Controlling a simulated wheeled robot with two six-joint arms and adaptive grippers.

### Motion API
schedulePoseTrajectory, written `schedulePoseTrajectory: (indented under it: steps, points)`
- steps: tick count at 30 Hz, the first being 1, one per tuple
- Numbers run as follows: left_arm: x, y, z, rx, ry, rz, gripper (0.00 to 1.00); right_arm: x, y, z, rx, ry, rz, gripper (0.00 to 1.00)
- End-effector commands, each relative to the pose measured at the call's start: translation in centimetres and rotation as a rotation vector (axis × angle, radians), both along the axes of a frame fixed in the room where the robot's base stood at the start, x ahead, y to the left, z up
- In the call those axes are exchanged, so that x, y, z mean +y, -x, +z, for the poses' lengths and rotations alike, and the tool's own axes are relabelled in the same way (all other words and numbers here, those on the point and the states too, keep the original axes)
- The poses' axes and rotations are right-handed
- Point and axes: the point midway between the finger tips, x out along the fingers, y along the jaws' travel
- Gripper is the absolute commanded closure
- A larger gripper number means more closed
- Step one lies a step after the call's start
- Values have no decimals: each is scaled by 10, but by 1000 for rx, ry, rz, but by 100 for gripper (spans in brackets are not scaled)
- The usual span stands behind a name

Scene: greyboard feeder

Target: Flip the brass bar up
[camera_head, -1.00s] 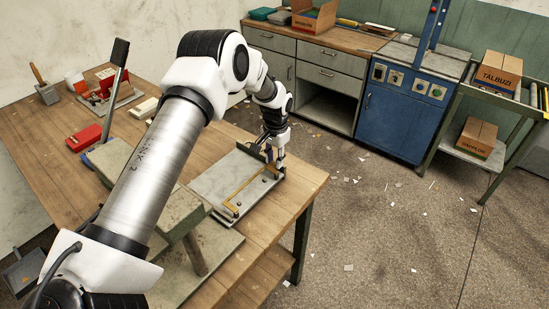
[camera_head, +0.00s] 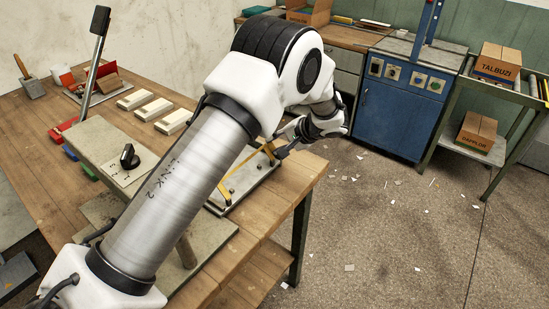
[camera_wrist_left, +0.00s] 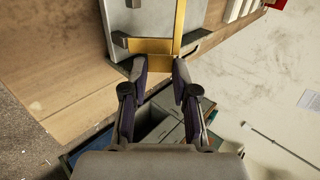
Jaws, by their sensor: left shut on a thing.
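The brass bar (camera_head: 240,177) is at the grey feeder plate (camera_head: 262,180) near the table's right edge, partly hidden behind my left arm. In the left wrist view the brass bar (camera_wrist_left: 153,46) shows as a cross piece at the fingertips, with a long brass strip (camera_wrist_left: 180,24) running away from it. My left gripper (camera_wrist_left: 160,66) is shut on the brass bar, with its two fingers on either side of it. In the head view the left gripper (camera_head: 288,142) is over the far right end of the plate. My right gripper is not in view.
Three pale blocks (camera_head: 155,108) and a lever tool (camera_head: 93,62) stand at the back of the table. A grey board with a black knob (camera_head: 129,157) is left of my arm. A blue cabinet (camera_head: 396,115) stands beyond open floor.

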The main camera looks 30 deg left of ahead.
Motion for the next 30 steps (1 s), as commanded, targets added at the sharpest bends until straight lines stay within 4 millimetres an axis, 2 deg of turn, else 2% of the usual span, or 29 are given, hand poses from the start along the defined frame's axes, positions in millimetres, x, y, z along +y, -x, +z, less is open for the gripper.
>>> schedulePoseTrajectory:
  steps: [1,15,24,30]
  points:
    - [-3,0,-13,-4,-44,-4,100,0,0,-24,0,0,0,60]
    - [-19,2,-18,-39,-488,-1,100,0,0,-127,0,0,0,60]
    - [-26,2,-20,-58,-740,1,100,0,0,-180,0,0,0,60]
    - [-29,3,-20,-66,-855,0,100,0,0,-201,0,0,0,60]
